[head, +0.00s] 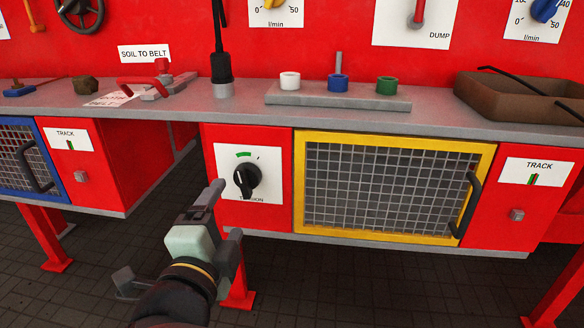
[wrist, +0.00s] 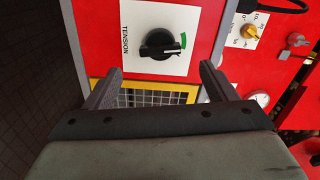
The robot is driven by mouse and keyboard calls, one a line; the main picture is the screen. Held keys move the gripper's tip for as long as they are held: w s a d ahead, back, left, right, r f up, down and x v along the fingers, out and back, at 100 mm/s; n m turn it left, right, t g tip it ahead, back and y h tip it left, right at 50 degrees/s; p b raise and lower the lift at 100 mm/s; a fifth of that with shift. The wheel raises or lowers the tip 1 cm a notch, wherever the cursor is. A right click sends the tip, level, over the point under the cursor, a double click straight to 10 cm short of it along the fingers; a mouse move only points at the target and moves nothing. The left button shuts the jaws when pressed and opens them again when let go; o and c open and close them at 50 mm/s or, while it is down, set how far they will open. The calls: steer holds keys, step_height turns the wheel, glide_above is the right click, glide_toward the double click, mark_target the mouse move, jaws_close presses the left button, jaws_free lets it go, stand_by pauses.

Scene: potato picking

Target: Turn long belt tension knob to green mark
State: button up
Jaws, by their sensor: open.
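The black tension knob (head: 246,179) sits on a white plate on the red front panel, left of a yellow-framed mesh door. A green mark (head: 243,154) lies just above the knob. In the wrist view the picture is turned: the knob (wrist: 161,44) shows ahead of the fingers and the green mark (wrist: 183,40) is at its right. A pale pointer line on the knob is too small to read exactly. My gripper (head: 226,212) is open and empty, in front of the plate and below left of the knob. In the wrist view its fingers (wrist: 162,72) are apart, short of the knob.
The yellow-framed mesh door (head: 299,190) with a dark handle (head: 473,205) is beside the knob plate. The grey counter (head: 255,112) juts out above it. A blue-framed mesh door (head: 66,198) is at the left. The space before the panel is free.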

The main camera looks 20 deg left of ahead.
steer(key=v, duration=0.8)
steer(key=shift+p, duration=0.45)
steer(key=w+d+r+n+g+y+p, duration=0.25)
steer(key=w+r+n+p, duration=0.25)
steer(key=w+p, duration=0.3)
steer(key=w+d+r+n+g+y+p, duration=0.1)
steer(key=w+d+r+n+g+p, duration=0.2)
steer(key=w+r+p, duration=0.45)
steer(key=s+d+f+n+g+h+p, duration=0.2)
steer(key=d+n+g+h+p, duration=0.4)
steer(key=d+p, duration=1.05)
steer(key=s+d+r+g+h, duration=0.1)
steer(key=s+d+g, duration=0.1)
steer(key=s+d, duration=0.2)
steer(key=s+d+g, duration=0.3)
steer(key=s+d, duration=0.1)
steer(key=d, duration=0.7)
steer(key=shift+r+h, duration=0.35)
steer(key=shift+r, duration=0.05)
steer(key=shift+g, duration=0.25)
